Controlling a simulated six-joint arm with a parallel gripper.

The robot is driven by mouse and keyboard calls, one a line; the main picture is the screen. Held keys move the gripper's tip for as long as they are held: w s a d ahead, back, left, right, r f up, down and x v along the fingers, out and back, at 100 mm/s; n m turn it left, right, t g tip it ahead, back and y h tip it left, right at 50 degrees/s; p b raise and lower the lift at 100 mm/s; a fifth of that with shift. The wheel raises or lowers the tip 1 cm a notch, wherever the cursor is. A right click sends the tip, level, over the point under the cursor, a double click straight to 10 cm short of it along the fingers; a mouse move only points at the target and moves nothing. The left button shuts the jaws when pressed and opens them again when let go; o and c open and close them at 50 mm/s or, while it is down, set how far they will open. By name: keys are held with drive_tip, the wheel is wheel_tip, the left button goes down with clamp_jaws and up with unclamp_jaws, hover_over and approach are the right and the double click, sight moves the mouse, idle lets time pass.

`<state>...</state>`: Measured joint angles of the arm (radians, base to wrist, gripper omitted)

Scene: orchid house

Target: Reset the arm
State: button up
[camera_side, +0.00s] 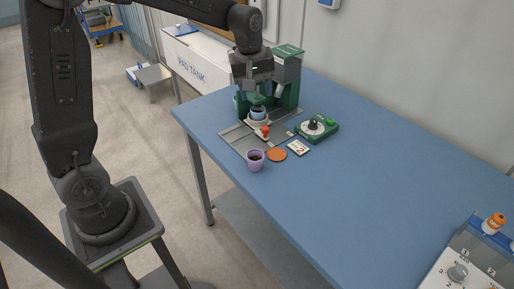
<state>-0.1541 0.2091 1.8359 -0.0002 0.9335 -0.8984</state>
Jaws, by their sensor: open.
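My gripper (258,94) is open and points down at the far end of the blue table. It is in front of a green machine (287,80) and just above a small round blue-grey piece (258,113) on a pale base. I cannot tell whether the fingers touch that piece. My arm reaches in from the left, over the table's far left corner.
A purple pot (255,160) with dark filling, an orange disc (277,155), a white card (298,148) and a green control box (316,128) stand near the machine. A panel with knobs (462,270) is at the lower right. The blue table's middle (370,180) is clear.

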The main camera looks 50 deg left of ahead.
drive_tip(key=s+d+r+m+t, duration=0.2)
drive_tip(key=s+m, duration=0.4)
drive_tip(key=s, duration=0.5)
drive_tip(key=s+d+r+m+t, duration=0.1)
drive_tip(key=s+d+r+m, duration=0.2)
drive_tip(key=s+m, duration=0.3)
drive_tip(key=s+d, duration=0.1)
drive_tip(key=s, duration=0.4)
drive_tip(key=shift+d+r+t, duration=0.25)
drive_tip(key=shift+r+t, duration=0.05)
drive_tip(key=shift+t, duration=0.1)
